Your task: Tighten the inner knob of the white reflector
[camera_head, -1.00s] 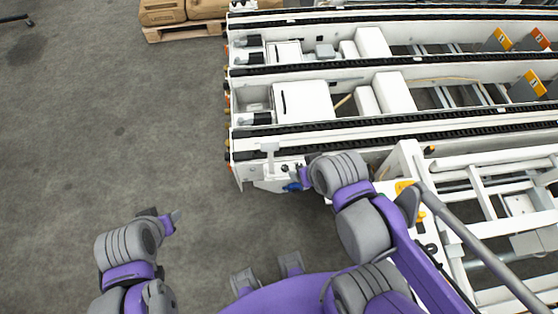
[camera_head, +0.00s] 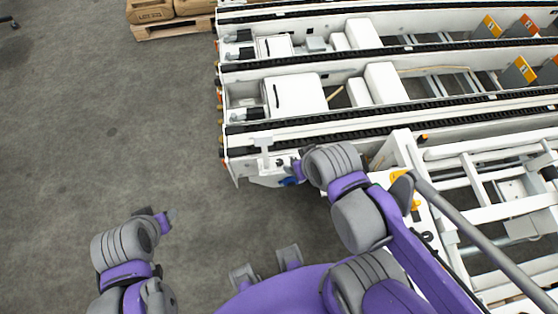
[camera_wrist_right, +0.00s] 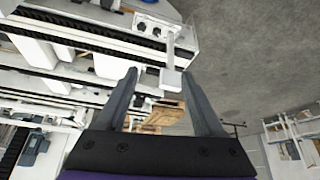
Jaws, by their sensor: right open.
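The white reflector (camera_head: 263,143) stands on the near left corner of the white conveyor frame. In the right wrist view the reflector (camera_wrist_right: 172,79) is a small white block on a thin post, appearing between the fingertips. The post rises from a white bracket (camera_wrist_right: 158,12) with dark round knobs (camera_wrist_right: 147,26); which is the inner one I cannot tell. My right gripper (camera_wrist_right: 160,73) is open, with nothing visibly gripped. In the head view it is mostly hidden by its wrist, just right of the reflector. My left gripper (camera_head: 168,215) hangs over bare floor, far from the reflector; its jaws are unclear.
White conveyor rails with black chains (camera_head: 400,105) run to the right. A blue part (camera_head: 289,181) sits low beside the right wrist. A grey handrail (camera_head: 480,240) and white frame stand at right. A pallet with boxes (camera_head: 172,20) lies behind. The left floor is clear.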

